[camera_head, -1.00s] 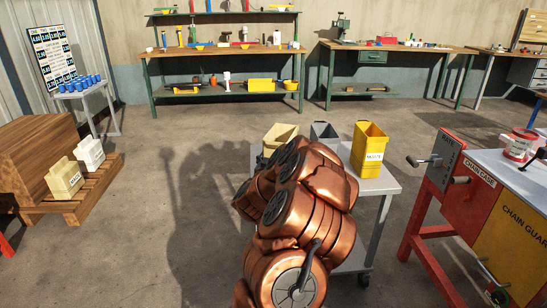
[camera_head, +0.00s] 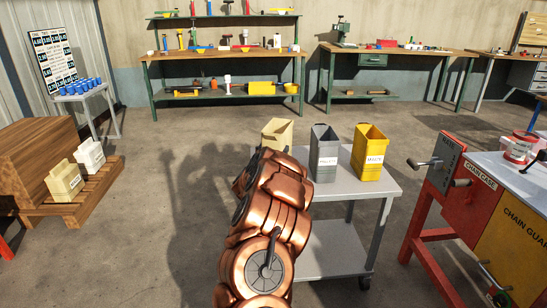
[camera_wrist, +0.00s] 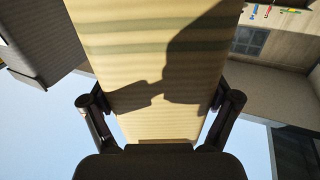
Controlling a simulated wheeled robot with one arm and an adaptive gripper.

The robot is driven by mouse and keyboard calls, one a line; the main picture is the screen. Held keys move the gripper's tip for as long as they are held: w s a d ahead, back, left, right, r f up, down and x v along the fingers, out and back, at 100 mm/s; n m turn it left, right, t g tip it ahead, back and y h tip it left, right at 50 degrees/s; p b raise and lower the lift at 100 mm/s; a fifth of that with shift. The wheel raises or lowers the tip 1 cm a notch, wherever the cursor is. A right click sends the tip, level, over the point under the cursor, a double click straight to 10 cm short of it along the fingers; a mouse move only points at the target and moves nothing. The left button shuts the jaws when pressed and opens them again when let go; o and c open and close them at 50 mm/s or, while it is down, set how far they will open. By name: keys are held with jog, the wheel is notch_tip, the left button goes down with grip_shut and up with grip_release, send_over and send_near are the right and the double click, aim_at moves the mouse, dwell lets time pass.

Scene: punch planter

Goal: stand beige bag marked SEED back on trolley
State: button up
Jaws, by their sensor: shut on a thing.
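A beige bag (camera_head: 277,133) shows beyond my arm at the far left end of the grey trolley (camera_head: 345,190). Its marking is not in view, and its lower part is hidden by my arm, so I cannot tell whether it touches the trolley top. In the wrist view the beige bag (camera_wrist: 145,60) fills the middle, between my gripper's two fingers (camera_wrist: 160,112), which are shut on it. In the head view my arm hides the gripper.
A grey bag (camera_head: 324,155) and a yellow bag (camera_head: 370,155) stand on the trolley to the right. The grey one shows in the wrist view (camera_wrist: 35,50). A beige bag (camera_head: 65,180) and a white bag (camera_head: 90,155) stand on a pallet at left. A red stand (camera_head: 450,190) is at right.

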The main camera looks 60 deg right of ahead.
jog(key=shift+w+d, duration=0.2)
jog(key=shift+w, duration=0.05)
jog(key=shift+f, duration=1.85)
jog(key=o, duration=1.6)
jog(key=shift+v, duration=6)
